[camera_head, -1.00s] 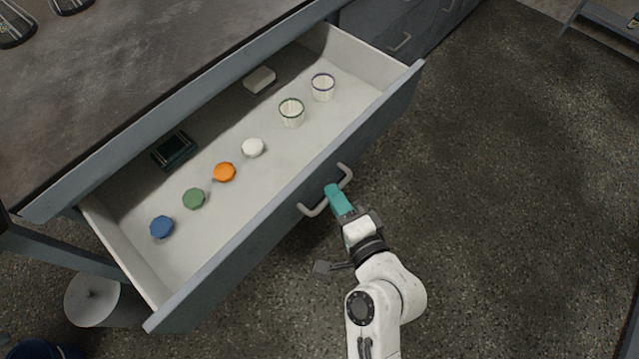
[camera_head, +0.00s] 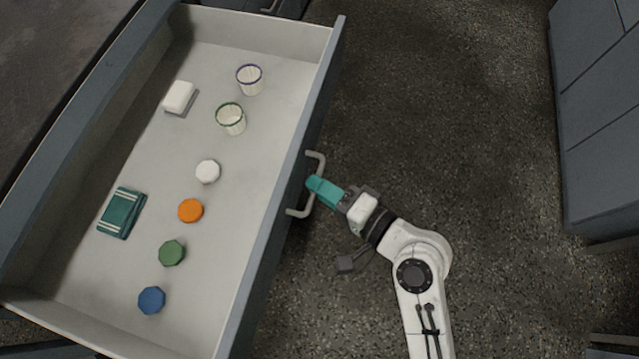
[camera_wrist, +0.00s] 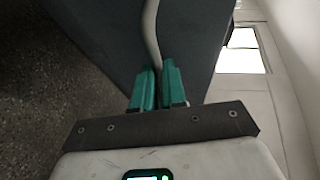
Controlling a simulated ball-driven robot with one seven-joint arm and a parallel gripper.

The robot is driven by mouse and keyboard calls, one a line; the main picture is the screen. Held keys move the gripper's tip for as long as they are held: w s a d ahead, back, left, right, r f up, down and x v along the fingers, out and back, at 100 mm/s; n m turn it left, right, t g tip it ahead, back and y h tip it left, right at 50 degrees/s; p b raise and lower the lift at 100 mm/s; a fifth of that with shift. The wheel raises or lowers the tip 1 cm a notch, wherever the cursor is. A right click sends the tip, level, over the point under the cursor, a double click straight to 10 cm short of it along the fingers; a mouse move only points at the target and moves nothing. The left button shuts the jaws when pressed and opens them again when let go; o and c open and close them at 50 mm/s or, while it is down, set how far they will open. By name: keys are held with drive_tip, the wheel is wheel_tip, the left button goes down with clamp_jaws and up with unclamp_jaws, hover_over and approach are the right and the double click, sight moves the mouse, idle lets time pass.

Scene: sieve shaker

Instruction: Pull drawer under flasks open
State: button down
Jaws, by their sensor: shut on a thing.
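The drawer (camera_head: 255,270) stands pulled far out from under the dark countertop, its light inside fully in view. Its pale bar handle (camera_head: 293,212) is on the front panel. My gripper (camera_head: 312,186), with teal fingers, is at the middle of the handle. In the wrist view my gripper (camera_wrist: 158,88) has its two fingers on either side of the handle (camera_wrist: 151,30), shut on it. The drawer's dark front (camera_wrist: 100,25) fills much of that view. No flasks show in the current views.
In the drawer lie a white block (camera_head: 179,96), two cups (camera_head: 230,118) (camera_head: 249,79), a folded teal cloth (camera_head: 122,212) and white (camera_head: 208,171), orange (camera_head: 190,210), green (camera_head: 172,253) and blue (camera_head: 151,300) lids. Grey cabinets (camera_head: 600,120) stand at right. Speckled floor (camera_head: 450,130) between is clear.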

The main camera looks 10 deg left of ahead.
drive_tip(key=c, duration=1.2)
unclamp_jaws()
drive_tip(key=v, duration=1)
drive_tip(key=shift+s+d+p, duration=0.2)
drive_tip(key=shift+d+p, duration=0.1)
drive_tip(key=shift+p, duration=0.15)
